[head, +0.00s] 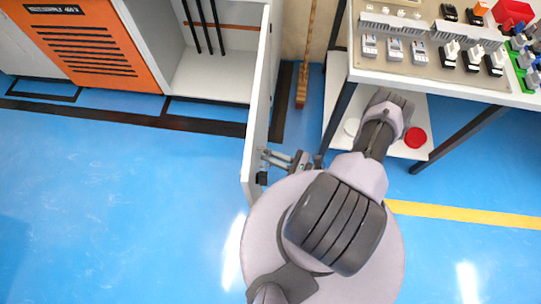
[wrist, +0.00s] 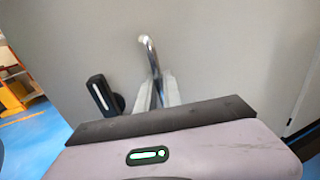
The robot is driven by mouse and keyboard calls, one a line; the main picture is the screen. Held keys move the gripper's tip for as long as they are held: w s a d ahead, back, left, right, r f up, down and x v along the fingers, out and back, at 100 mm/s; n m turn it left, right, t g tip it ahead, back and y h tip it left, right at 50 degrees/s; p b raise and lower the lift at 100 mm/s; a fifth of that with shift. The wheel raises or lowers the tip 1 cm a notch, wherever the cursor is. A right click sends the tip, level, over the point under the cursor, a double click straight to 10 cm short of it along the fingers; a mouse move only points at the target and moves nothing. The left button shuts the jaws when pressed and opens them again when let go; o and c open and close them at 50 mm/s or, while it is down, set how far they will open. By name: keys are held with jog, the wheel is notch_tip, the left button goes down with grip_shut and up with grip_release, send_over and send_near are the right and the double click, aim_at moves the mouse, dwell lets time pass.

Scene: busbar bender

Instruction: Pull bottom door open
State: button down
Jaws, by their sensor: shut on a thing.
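The bottom door (head: 256,110) is a light grey panel seen nearly edge-on in the head view. It stands swung out from the cabinet (head: 210,78), whose inside shows. In the wrist view the door's grey face (wrist: 220,55) fills most of the picture. My gripper (head: 272,156) is at the door's right face near its free end. In the wrist view my gripper's fingers (wrist: 158,92) are shut on the silver door handle (wrist: 149,52), whose bent upper end sticks out beyond them. A black latch (wrist: 101,95) sits left of the handle. The handle's lower part is hidden.
An orange louvred panel (head: 85,45) is at the upper left. Right of the door, a workbench (head: 440,85) holds components, with a lower shelf below. A broom (head: 303,80) stands between door and bench. The blue floor (head: 110,210) left of the door is clear.

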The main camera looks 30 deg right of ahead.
jog(key=c, duration=1.5)
grip_release()
jog(key=shift+d, duration=0.1)
jog(key=p+v, duration=0.2)
jog(key=v, duration=1.5)
jog(key=shift+s+d, duration=0.15)
